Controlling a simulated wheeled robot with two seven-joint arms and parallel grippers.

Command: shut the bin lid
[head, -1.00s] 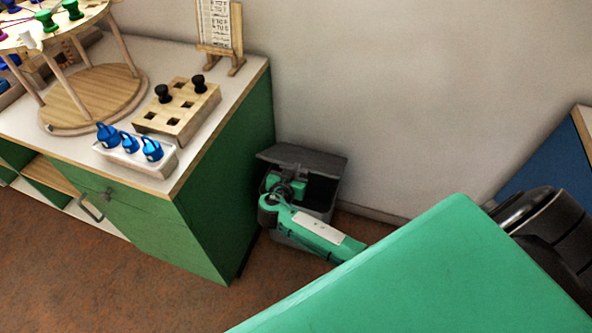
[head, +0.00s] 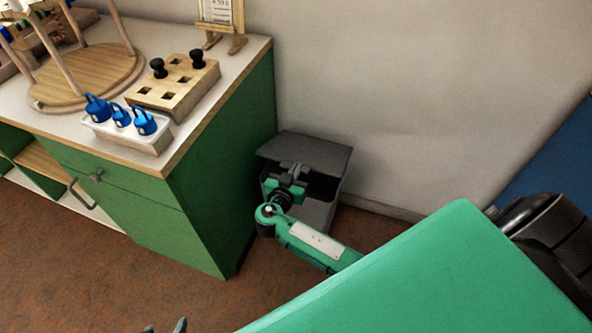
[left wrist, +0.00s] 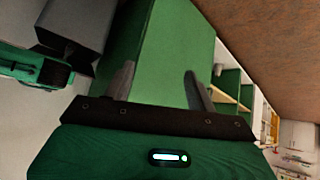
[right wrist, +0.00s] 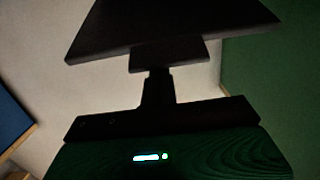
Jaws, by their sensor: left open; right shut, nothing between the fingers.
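The dark grey bin (head: 318,214) stands on the floor between the green cabinet and the wall. Its lid (head: 318,152) is partly raised, with a dark gap between it and the body. My right gripper (head: 291,168) is shut and empty at the lid's front edge; I cannot tell whether it touches. In the right wrist view its shut fingers (right wrist: 158,82) point at a dark slab that looks like the lid (right wrist: 170,28). My left gripper (head: 165,328) is open and empty at the bottom edge, well away from the bin. The bin also shows in the left wrist view (left wrist: 75,25).
The green cabinet (head: 225,185) stands close left of the bin. Its top holds a holed wooden block (head: 175,88), a white tray of blue pieces (head: 125,137) and a round wooden stand (head: 90,75). The wall is behind; a blue panel (head: 550,165) is at right.

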